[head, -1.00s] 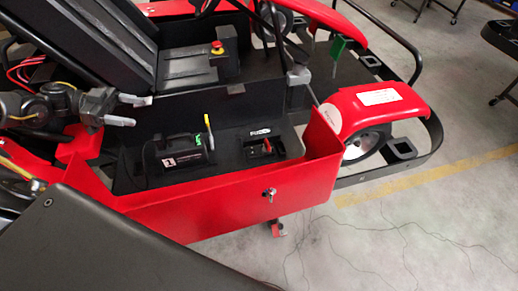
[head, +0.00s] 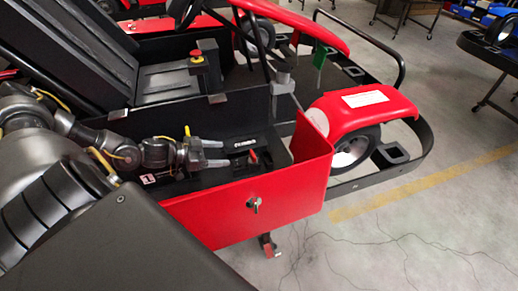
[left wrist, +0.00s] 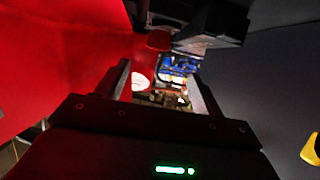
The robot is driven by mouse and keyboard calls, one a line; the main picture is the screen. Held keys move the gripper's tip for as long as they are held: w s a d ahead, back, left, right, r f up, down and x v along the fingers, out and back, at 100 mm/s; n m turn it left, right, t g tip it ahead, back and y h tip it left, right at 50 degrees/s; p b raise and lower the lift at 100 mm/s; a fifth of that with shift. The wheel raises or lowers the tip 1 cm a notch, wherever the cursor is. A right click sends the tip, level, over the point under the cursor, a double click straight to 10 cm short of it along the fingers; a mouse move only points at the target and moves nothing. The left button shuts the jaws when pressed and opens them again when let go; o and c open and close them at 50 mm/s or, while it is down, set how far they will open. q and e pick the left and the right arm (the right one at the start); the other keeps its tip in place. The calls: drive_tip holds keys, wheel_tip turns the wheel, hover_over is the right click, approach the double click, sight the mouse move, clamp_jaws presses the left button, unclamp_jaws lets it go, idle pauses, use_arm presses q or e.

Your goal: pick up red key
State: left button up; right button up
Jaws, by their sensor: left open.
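The red key (head: 253,157) stands in a black switch panel (head: 240,144) inside the red-walled side tray of the kart. My left gripper (head: 218,153) is open and empty, a little left of the red key, with its fingers pointing right toward it. In the left wrist view the two fingers (left wrist: 163,85) are apart with no object held between them. I cannot make out the red key for sure in that dark view. My right gripper is not in view.
The red tray wall (head: 190,213) with a silver key (head: 254,205) in its lock runs along the near side. A black box with a "1" label (head: 148,179) is mostly hidden under my arm. A red stop button (head: 196,55) stands behind.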

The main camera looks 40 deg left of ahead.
sight(251, 155)
use_arm(q)
drive_tip(key=p+x, duration=0.1)
drive_tip(key=x, duration=0.4)
drive_tip(key=shift+w+d+f+p, duration=0.1)
drive_tip(key=shift+w+p, duration=0.15)
drive_tip(key=shift+p, duration=0.1)
drive_tip(key=shift+d, duration=0.1)
drive_tip(key=p+x, duration=0.2)
drive_tip(key=x, duration=0.2)
drive_tip(key=shift+w+d+f+p, duration=0.1)
drive_tip(key=shift+d+f+p, duration=0.1)
drive_tip(key=shift+p, duration=0.2)
drive_tip(key=shift+w+d+f, duration=0.1)
drive_tip(key=shift+w+f, duration=0.1)
drive_tip(key=shift+w, duration=0.05)
drive_tip(key=shift+s, duration=0.1)
drive_tip(key=c, duration=1.1)
drive_tip(key=shift+o, duration=0.2)
